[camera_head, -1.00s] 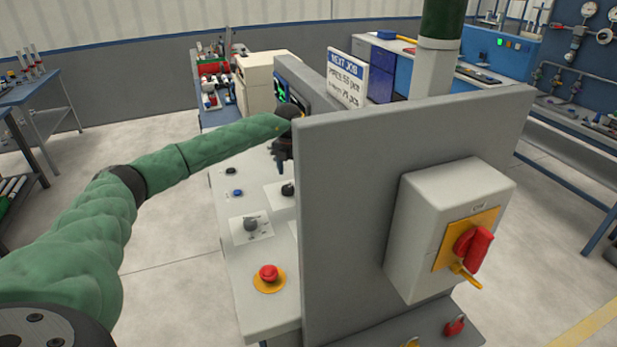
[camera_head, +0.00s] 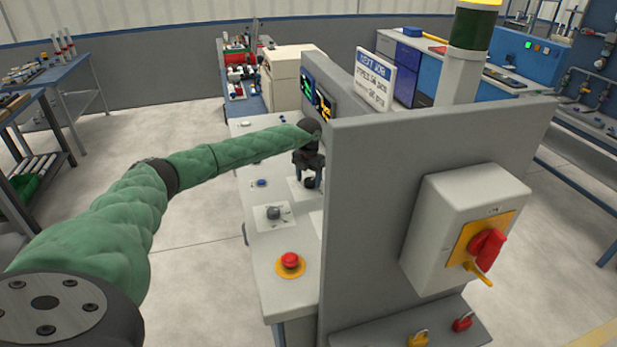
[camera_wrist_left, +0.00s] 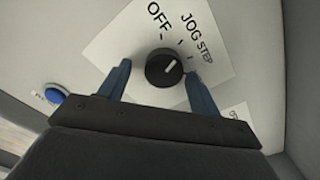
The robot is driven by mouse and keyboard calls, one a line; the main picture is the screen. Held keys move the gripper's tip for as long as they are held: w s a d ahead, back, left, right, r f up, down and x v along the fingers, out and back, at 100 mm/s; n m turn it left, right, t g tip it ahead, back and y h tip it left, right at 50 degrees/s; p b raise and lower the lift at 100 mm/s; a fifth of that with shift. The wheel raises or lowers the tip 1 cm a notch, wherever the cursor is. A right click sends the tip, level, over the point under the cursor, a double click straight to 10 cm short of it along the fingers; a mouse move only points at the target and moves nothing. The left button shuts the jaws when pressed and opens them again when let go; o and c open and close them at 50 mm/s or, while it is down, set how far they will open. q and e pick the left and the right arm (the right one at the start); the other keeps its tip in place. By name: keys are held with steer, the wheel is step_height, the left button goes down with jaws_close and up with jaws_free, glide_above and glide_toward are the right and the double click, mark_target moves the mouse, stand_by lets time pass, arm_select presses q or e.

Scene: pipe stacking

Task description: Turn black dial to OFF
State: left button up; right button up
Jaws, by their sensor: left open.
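The black dial (camera_wrist_left: 160,62) sits on a white label plate (camera_wrist_left: 117,42) marked OFF, JOG and STEP. In the left wrist view its white pointer line aims up and right, toward the JOG and STEP side, away from OFF. My left gripper (camera_wrist_left: 157,72) is open, with one blue finger on each side of the dial; I cannot tell if they touch it. In the head view my left gripper (camera_head: 308,168) points down over the black dial (camera_head: 309,183), close behind the grey upright panel. My right gripper is not in view.
The grey upright panel (camera_head: 375,230) stands close right of my left arm's end. A grey knob (camera_head: 273,212), red button (camera_head: 290,260) and blue button (camera_head: 261,183) are on the console. A red-handled switch box (camera_head: 455,225) is on the panel.

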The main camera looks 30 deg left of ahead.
arm_select(q)
steer(key=shift+w+d+f, duration=0.25)
steer(key=shift+w+f, duration=0.1)
steer(key=shift+w, duration=0.05)
steer(key=shift+s+a+r, duration=0.15)
steer(key=shift+s, duration=0.05)
steer(key=c, duration=1)
steer(key=shift+o, duration=0.2)
steer(key=shift+w, duration=0.1)
